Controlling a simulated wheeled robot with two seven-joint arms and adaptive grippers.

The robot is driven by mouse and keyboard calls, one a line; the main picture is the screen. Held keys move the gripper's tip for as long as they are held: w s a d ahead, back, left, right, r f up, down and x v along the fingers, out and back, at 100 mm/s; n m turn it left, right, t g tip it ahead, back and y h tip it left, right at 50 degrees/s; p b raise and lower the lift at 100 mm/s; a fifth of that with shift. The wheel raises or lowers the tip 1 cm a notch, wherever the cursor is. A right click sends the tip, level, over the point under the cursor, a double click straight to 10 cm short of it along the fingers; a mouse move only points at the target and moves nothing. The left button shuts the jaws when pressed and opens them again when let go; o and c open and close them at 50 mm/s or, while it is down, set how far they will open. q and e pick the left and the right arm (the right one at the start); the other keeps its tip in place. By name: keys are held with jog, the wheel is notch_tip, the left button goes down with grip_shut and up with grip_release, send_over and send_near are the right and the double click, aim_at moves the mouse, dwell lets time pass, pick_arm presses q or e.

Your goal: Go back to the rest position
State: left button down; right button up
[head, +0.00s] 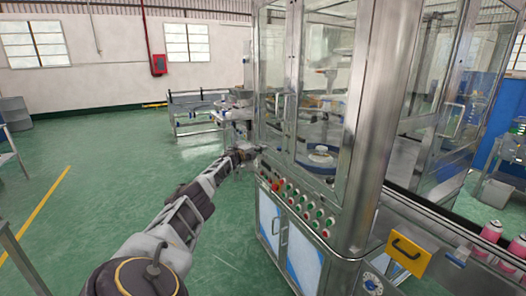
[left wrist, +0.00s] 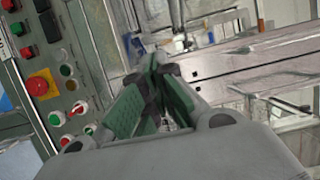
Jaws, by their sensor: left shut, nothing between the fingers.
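My left arm reaches forward from the bottom left in the head view. My left gripper (head: 252,151) is at its far end, close to the left front corner of the glass-walled crimping machine (head: 372,130). In the left wrist view the gripper (left wrist: 158,68) shows its green-padded fingers shut together, with nothing held. The machine's control panel (head: 298,208), with several green buttons, is right of the arm; its red emergency button (left wrist: 40,84) on a yellow base shows left of the fingers in the left wrist view. My right gripper is in neither view.
A metal table (head: 190,112) stands behind the gripper. A grey drum (head: 15,113) is at the far left. The green floor left of my arm is open.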

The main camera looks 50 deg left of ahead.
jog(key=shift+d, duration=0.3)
